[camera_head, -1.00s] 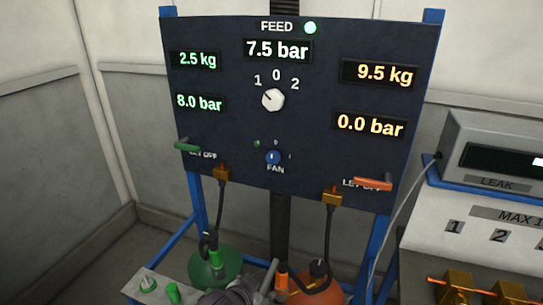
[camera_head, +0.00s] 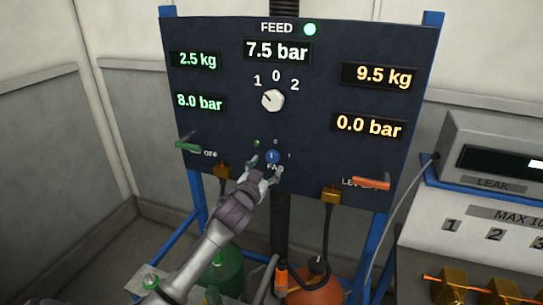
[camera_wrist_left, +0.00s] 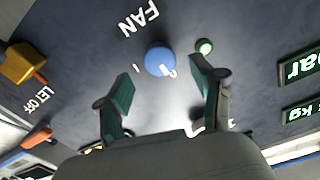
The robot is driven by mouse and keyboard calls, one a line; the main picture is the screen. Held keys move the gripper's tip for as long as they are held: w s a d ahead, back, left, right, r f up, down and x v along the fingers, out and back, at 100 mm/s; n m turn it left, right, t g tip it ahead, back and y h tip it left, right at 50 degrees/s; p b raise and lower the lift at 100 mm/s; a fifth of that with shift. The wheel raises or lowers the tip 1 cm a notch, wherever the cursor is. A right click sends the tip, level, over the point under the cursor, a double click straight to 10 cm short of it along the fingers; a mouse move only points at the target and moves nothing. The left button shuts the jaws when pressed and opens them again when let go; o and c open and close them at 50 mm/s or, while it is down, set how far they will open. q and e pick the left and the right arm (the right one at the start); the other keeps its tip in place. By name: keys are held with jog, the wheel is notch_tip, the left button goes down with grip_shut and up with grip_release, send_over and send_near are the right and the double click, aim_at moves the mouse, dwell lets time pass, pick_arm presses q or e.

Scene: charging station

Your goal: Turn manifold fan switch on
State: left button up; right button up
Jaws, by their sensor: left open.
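The fan switch is a round blue knob (camera_head: 272,156) with a white mark, low in the middle of the dark panel (camera_head: 225,130). In the head view its mark points up toward the 0. A small green lamp (camera_head: 257,142) is to its upper left. My left gripper (camera_head: 263,172) is open just below and in front of the knob. In the left wrist view the blue knob (camera_wrist_left: 160,61) lies beyond the gap between the open fingers (camera_wrist_left: 165,92), with nothing held. I cannot tell any contact. The FAN label is partly covered in the head view. My right gripper is not in view.
A white selector knob (camera_head: 273,100) sits above the fan switch. A green lever (camera_head: 188,147) is at the panel's left and an orange lever (camera_head: 371,183) at its right. Hoses and a green bottle (camera_head: 226,270) and an orange bottle (camera_head: 316,285) stand below.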

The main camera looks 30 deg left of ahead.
aim_at(272, 159)
pick_arm(q)
jog(key=shift+p+x, duration=0.4)
jog(key=shift+x, duration=2)
jog(key=shift+d, duration=0.1)
jog(key=c, duration=1.1)
